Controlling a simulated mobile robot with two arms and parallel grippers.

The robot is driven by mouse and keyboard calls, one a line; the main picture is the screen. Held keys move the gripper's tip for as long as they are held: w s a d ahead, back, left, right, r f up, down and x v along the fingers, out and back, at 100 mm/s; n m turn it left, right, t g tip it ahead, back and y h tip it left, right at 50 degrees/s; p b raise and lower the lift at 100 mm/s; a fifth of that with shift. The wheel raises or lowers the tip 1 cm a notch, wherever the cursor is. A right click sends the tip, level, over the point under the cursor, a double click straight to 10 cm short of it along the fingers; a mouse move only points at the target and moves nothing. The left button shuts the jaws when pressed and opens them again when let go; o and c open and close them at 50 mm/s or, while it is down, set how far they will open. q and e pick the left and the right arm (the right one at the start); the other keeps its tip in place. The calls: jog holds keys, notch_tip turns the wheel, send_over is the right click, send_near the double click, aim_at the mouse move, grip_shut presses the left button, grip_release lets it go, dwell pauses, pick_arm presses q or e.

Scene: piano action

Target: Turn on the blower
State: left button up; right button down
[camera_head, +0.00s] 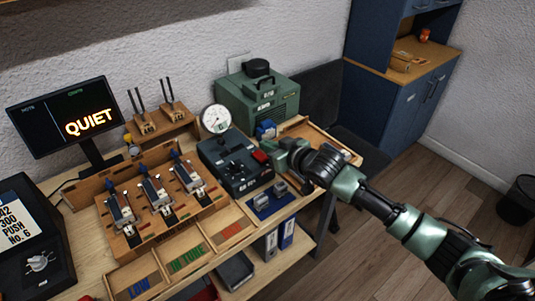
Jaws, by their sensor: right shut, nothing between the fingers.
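A green box-shaped machine (285,108) with a vent grille, which looks like the blower, stands at the back right of the bench against the wall. In front of it is a dark control box (232,178) with a black knob on top and a red switch (261,157) at its right edge. My right gripper (270,147) reaches in from the right. It is shut and empty, with its tips close beside the red switch; I cannot tell whether they touch. The switch's position is too small to read. My left gripper is out of view.
A round white gauge (216,119) stands behind the control box. A wooden tray (304,121) lies under my right wrist, and a blue pad (272,206) with metal parts lies in front. A screen (62,120) at left reads QUIET. Three mechanisms stand in a wooden rack (104,229).

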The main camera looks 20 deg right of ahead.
aim_at(259, 155)
notch_tip(259, 155, down, 4)
jog(key=shift+r+p, duration=0.1)
jog(key=shift+p, duration=0.3)
jog(key=shift+f, duration=0.25)
jog(key=shift+s+f, duration=0.15)
jog(key=shift+f, duration=0.4)
jog(key=shift+r, duration=0.2)
jog(key=shift+r+p, duration=0.75)
jog(key=shift+p, duration=0.05)
